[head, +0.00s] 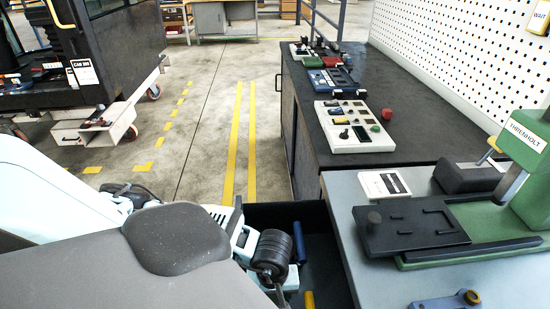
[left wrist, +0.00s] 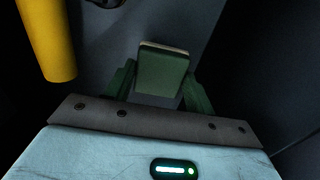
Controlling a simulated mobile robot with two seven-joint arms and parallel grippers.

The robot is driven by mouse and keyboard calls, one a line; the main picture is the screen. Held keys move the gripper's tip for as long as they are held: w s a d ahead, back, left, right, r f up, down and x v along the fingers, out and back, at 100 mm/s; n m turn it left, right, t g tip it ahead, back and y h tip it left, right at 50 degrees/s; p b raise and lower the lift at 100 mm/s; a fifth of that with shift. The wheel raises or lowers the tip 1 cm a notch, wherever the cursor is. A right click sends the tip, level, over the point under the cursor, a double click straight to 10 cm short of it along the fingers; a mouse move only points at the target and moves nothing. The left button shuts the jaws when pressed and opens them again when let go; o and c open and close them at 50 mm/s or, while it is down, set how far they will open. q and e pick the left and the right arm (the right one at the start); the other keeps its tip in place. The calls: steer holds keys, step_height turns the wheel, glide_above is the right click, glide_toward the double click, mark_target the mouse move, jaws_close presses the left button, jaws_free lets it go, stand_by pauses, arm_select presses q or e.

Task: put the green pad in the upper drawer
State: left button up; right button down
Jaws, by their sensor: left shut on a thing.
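The green pad (left wrist: 163,72) is a small green block with a pale far edge. In the left wrist view it sits between the two green fingers of my left gripper (left wrist: 160,85), which is shut on it. In the head view my left arm comes in from the left and ends over a dark open-topped space (head: 325,262) beside the grey bench; the fingers and pad are hidden there. I cannot tell whether this dark space is the upper drawer. My right gripper is not in view.
A yellow cylinder (left wrist: 46,40) stands close to the left gripper. A blue handle-like piece (head: 298,241) is near my left wrist. The grey bench (head: 375,275) holds a dark plate (head: 415,228) and a green press (head: 530,185). A dark cabinet (head: 340,95) carries control panels.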

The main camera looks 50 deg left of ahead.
arm_select(q)
steer(key=shift+f, duration=2.2)
steer(key=shift+f, duration=0.1)
steer(key=o, duration=1)
step_height(320, 180, up, 12)
steer(key=shift+r+p, duration=0.15)
steer(key=shift+p, duration=0.2)
